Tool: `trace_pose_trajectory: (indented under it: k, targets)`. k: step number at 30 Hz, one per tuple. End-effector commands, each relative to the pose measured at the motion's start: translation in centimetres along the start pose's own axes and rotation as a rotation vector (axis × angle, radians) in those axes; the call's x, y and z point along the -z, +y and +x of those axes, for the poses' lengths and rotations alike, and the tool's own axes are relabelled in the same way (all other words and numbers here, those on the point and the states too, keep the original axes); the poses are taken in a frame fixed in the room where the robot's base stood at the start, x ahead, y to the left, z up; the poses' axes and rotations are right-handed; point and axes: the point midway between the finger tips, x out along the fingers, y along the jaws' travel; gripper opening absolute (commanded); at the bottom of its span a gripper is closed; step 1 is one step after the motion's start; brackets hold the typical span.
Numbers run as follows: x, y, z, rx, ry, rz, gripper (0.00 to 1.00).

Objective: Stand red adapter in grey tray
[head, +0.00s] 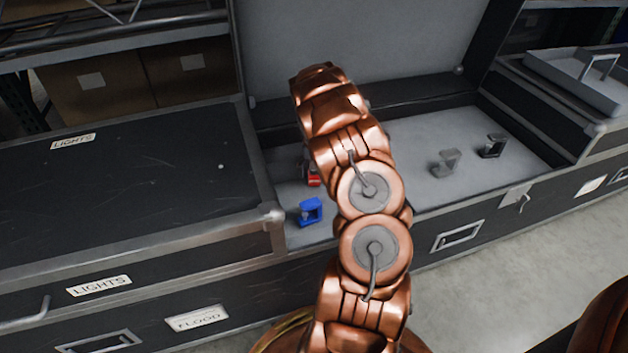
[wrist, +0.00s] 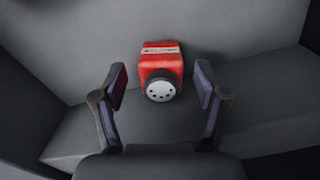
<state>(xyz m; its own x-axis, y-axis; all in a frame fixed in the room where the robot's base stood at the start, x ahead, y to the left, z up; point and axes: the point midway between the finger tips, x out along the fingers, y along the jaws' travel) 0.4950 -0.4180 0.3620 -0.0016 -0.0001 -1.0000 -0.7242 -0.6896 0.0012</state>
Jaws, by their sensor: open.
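The red adapter (wrist: 161,62) stands on the grey floor of the open case, with a pale label strip and a round grey socket face, in the wrist view. In the head view only a bit of the red adapter (head: 314,181) shows, the rest hidden behind my arm. My gripper (wrist: 160,84) is open, its two fingers to the left and right of the adapter with gaps on both sides. The grey tray (head: 575,80), with an upright handle-like frame in it, sits on the closed case at the far right.
A blue clamp-like piece (head: 311,211) stands in the open case (head: 405,131) left of my arm. A grey piece (head: 446,163) and a black piece (head: 493,146) stand to the right. A closed black case (head: 120,180) is at left. The raised lid (head: 360,45) stands behind.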

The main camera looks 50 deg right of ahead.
Motion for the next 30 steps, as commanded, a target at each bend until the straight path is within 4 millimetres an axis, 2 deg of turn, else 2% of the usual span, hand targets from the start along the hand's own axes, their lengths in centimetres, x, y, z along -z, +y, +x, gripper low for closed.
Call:
trace_pose_trajectory:
  k: [1,3,11,30]
  targets:
    - [0.02,0.08,0.93,0.0,0.0,0.001,0.73]
    - [0.05,-0.01,1.35,0.001,0.001,0.0,0.73]
    - [0.04,-0.16,1.34,0.001,0.002,-0.002,0.71]
    - [0.02,-0.2,1.34,0.001,0.001,-0.003,0.04]
